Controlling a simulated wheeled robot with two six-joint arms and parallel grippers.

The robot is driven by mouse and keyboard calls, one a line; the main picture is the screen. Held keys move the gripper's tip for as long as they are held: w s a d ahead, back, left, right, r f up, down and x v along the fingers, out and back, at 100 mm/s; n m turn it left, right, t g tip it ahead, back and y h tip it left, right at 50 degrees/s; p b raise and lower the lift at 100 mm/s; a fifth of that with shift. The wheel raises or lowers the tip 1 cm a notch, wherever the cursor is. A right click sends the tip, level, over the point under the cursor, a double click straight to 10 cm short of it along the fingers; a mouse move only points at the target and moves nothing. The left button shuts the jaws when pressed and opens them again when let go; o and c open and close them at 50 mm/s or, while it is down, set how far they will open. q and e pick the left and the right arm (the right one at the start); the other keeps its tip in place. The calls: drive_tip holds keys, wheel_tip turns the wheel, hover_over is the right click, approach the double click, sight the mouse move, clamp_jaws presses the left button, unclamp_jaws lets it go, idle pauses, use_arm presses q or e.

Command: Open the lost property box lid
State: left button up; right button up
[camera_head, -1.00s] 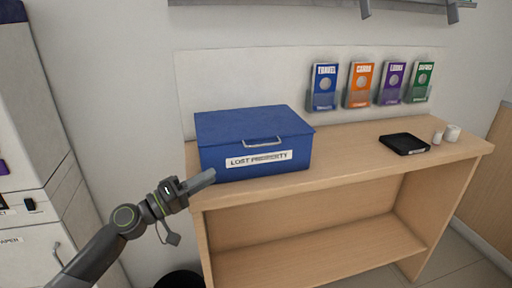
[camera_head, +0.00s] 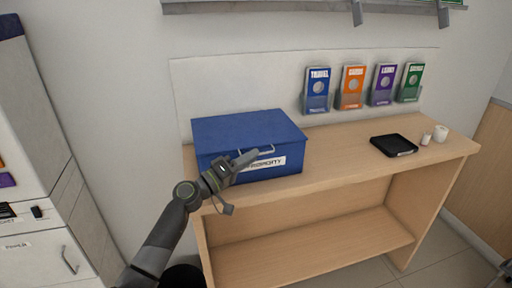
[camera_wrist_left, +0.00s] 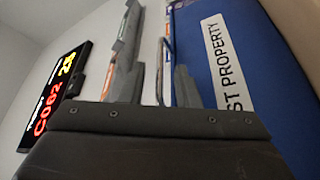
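The blue lost property box (camera_head: 245,130) stands on the left end of the wooden counter with its lid shut. A metal bar handle (camera_head: 268,149) is on its upper front, above a white label partly hidden by my gripper. My left gripper (camera_head: 248,158) is at the front of the box, by the left part of the handle. In the left wrist view, its two fingers (camera_wrist_left: 155,75) are apart. The handle (camera_wrist_left: 163,65) shows in the gap between them; I cannot tell whether they touch it. The box front (camera_wrist_left: 265,60) is at the right there. My right gripper is not in view.
A black tray-like pad (camera_head: 394,145) and small white cups (camera_head: 440,133) are on the counter's right. Leaflet holders (camera_head: 318,90) hang on the back panel. A white cabinet (camera_head: 40,190) stands at the left.

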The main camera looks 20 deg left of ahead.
use_arm(q)
drive_tip(key=shift+x, duration=1.35)
clamp_jaws()
